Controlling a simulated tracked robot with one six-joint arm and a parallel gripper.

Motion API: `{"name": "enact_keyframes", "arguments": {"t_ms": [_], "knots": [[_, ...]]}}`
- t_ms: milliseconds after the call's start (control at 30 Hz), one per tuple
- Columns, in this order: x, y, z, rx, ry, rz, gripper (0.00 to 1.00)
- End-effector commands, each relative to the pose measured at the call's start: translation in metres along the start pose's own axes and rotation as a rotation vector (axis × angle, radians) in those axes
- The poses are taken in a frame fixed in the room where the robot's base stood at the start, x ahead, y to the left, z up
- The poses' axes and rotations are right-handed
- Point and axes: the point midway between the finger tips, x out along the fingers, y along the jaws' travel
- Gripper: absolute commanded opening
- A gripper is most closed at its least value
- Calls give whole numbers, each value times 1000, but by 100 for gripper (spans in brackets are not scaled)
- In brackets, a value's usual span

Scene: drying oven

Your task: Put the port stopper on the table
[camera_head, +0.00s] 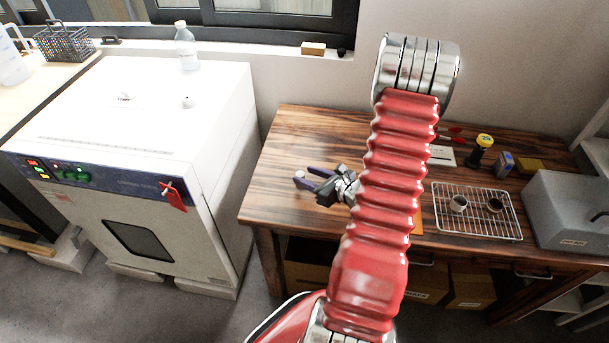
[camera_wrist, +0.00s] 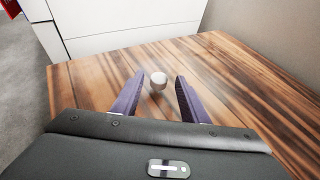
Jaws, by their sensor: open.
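A small pale round piece, which looks like the port stopper (camera_wrist: 158,79), sits at the wooden table (camera_wrist: 90,80), just beyond and between my fingertips in the wrist view. In the head view it appears as a small white spot (camera_head: 299,174) at the jaws, over the left part of the table (camera_head: 290,140). My gripper (camera_head: 303,177) has purple fingers. In the wrist view (camera_wrist: 158,78) they stand wide apart, with clear gaps to the piece on both sides. Whether the piece rests fully on the wood is hard to tell.
A wire rack (camera_head: 477,228) with two small cups, a torch (camera_head: 480,150) and a grey box (camera_head: 575,210) occupy the table's right. Bare wood surrounds my gripper.

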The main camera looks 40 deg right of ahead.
Motion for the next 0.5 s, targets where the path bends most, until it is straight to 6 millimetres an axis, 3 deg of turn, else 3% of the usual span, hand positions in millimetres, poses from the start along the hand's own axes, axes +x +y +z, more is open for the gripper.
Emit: {"name": "enact_keyframes", "arguments": {"t_ms": [500], "knots": [[-73,0,0,0,0,-2,40]]}}
